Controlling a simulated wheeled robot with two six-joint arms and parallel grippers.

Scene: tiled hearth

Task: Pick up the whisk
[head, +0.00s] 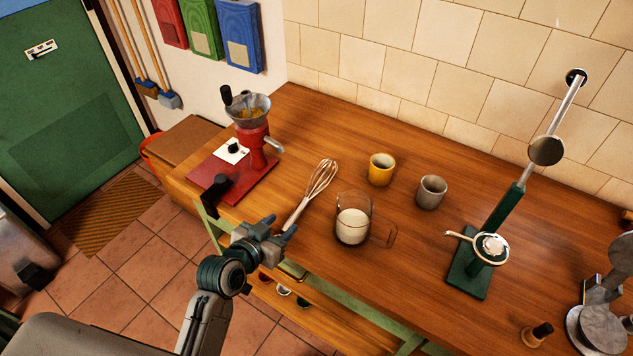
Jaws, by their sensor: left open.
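The whisk (321,180) lies on the wooden table, its wire head pointing toward the back and its pale handle toward the front edge. My left gripper (281,229) is at the table's front edge, open, with its fingertips close to the handle's end. I cannot tell whether a finger touches the handle. The near end of the handle is partly hidden by the gripper. My right gripper is not in view.
A glass jug (353,225) with white contents stands just right of the whisk. A red grinder (250,140) stands to its left. A yellow cup (381,169), a grey cup (431,192) and a green press stand (470,265) are farther right.

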